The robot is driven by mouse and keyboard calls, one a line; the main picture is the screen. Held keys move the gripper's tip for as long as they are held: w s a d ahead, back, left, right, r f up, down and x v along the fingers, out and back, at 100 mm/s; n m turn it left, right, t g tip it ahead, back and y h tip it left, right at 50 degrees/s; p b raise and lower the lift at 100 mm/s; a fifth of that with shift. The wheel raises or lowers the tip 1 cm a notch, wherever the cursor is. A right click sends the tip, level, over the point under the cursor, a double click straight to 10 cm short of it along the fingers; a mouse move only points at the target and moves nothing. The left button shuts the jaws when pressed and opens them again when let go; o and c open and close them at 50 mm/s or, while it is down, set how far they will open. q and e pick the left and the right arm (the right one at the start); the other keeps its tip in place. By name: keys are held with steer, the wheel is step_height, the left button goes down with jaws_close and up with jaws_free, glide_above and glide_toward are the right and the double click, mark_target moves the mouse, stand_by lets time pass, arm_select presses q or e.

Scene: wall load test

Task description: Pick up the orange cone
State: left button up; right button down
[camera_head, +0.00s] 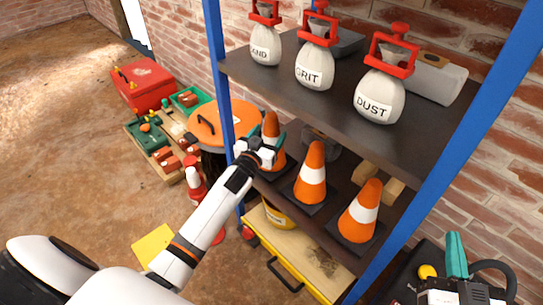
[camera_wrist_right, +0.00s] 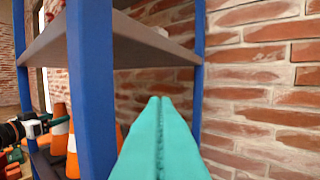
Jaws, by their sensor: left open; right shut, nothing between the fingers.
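Three orange cones with white bands and dark bases stand upright on the middle shelf: a left one (camera_head: 271,128), a middle one (camera_head: 312,174) and a right one (camera_head: 361,211). My left gripper (camera_head: 268,146) is open at the left cone, partly hiding it; I cannot tell whether its fingers touch the cone. It also shows at the left edge of the right wrist view (camera_wrist_right: 38,126), near orange cones (camera_wrist_right: 72,150) partly hidden by a post. My right gripper (camera_head: 457,255) is shut and empty at the lower right, its teal fingers (camera_wrist_right: 160,125) together, away from the cones.
Blue posts (camera_head: 438,150) frame the shelf. The upper shelf (camera_head: 330,97) holds white bags with red clamps (camera_head: 380,95). A red toolbox (camera_head: 145,84) and an orange-lidded drum (camera_head: 222,122) stand left. Brick wall is behind.

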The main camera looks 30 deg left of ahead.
arm_select(q)
steer(key=w, duration=0.1)
steer(key=w+b, duration=0.1)
steer(key=w, duration=0.2)
steer(key=shift+w+a+b, duration=0.15)
steer(key=shift+a+b, duration=0.1)
steer(key=shift+b, duration=0.15)
steer(key=shift+w+r, duration=0.15)
steer(key=shift+w, duration=0.15)
jaws_close()
arm_select(e)
step_height(320, 180, up, 6)
steer(key=s+t+y, duration=0.1)
steer(key=s+t, duration=0.1)
steer(key=t, duration=0.3)
steer(key=shift+s+a+r+y, duration=0.2)
steer(key=shift+a+r+y, duration=0.05)
steer(key=shift+y, duration=0.15)
